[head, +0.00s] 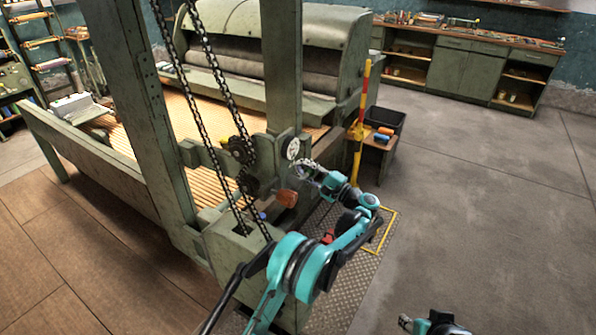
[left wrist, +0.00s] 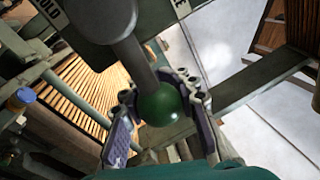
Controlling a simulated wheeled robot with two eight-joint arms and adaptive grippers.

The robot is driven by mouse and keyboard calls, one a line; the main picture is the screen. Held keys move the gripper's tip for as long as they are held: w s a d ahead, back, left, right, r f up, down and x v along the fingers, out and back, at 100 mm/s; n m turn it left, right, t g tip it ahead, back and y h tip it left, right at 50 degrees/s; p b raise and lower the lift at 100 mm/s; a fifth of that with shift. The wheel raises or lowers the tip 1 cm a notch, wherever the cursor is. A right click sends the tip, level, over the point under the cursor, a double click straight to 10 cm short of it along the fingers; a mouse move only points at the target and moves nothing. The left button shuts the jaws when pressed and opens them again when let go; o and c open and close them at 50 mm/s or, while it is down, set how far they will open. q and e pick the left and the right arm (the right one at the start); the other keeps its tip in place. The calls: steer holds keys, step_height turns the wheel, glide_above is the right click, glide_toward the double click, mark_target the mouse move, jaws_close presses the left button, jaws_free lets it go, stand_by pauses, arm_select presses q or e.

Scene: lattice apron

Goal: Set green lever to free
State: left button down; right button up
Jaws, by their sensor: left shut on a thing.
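The green lever's round green knob (left wrist: 160,104) sits between the fingers of my left gripper (left wrist: 162,90) in the left wrist view, and the gripper is shut on it. The lever's grey shaft (left wrist: 136,58) runs up from the knob to a dark round hub (left wrist: 100,18). In the head view, my left gripper (head: 306,170) is at the machine post and hides the knob. My right gripper (head: 406,322) is at the bottom edge; its opening is unclear.
Two hanging chains (head: 222,85) and dark sprockets (head: 240,150) are close left of my left gripper. An orange knob (head: 286,198) is below it. A yellow-and-red pole (head: 360,120) stands behind, beside a small crate stand (head: 378,145). Open floor (head: 480,190) lies to the right.

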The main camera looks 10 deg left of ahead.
arm_select(q)
steer(key=shift+r+n+g, duration=0.3)
steer(key=shift+r+n, duration=0.35)
steer(key=shift+n, duration=0.35)
steer(key=c, duration=1.1)
jaws_free()
steer(key=v, duration=1.2)
steer(key=shift+f, duration=0.2)
